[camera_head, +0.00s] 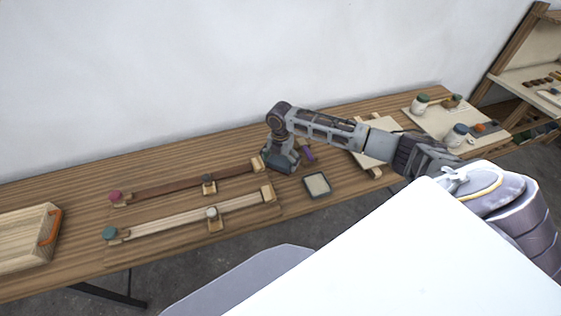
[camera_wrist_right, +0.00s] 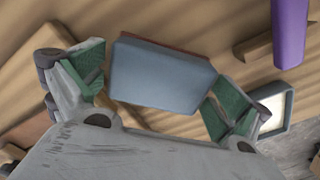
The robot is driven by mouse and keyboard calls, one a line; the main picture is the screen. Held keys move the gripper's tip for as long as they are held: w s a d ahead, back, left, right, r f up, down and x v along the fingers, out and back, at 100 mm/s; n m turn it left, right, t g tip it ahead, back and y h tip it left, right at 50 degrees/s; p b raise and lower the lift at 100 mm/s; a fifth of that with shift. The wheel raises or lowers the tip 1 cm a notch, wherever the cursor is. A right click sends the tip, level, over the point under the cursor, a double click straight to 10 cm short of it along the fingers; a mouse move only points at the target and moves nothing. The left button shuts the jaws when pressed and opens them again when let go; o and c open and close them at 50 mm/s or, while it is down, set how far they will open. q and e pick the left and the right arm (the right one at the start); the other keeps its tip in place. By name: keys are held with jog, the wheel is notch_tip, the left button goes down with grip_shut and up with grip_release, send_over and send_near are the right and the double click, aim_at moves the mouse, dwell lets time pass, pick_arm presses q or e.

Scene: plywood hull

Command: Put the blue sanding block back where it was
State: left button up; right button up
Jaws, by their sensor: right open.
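The blue sanding block (camera_wrist_right: 160,78) lies between the fingers of my right gripper in the right wrist view; a thin reddish-brown edge shows along its far side. My right gripper (camera_head: 281,161) is open, with one green-padded finger on each side of the block, close to its ends. I cannot tell whether either pad touches it. In the head view the gripper hides most or all of the block, low over the bench. A small dark-rimmed tray with a pale inside (camera_head: 317,184) lies just right of the gripper; it also shows in the right wrist view (camera_wrist_right: 275,103). My left gripper is out of view.
Two long wooden strips with clamps (camera_head: 190,185) lie left of the gripper. A purple piece (camera_head: 307,152) stands close on its right. A pale board (camera_head: 378,150) and jars (camera_head: 420,104) are further right. A wooden box with an orange handle (camera_head: 25,235) is far left.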

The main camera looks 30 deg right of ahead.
aim_at(280, 160)
jog(key=shift+r, duration=0.1)
notch_tip(280, 160, up, 12)
jog(key=b, duration=0.1)
dwell(0.6)
dwell(0.8)
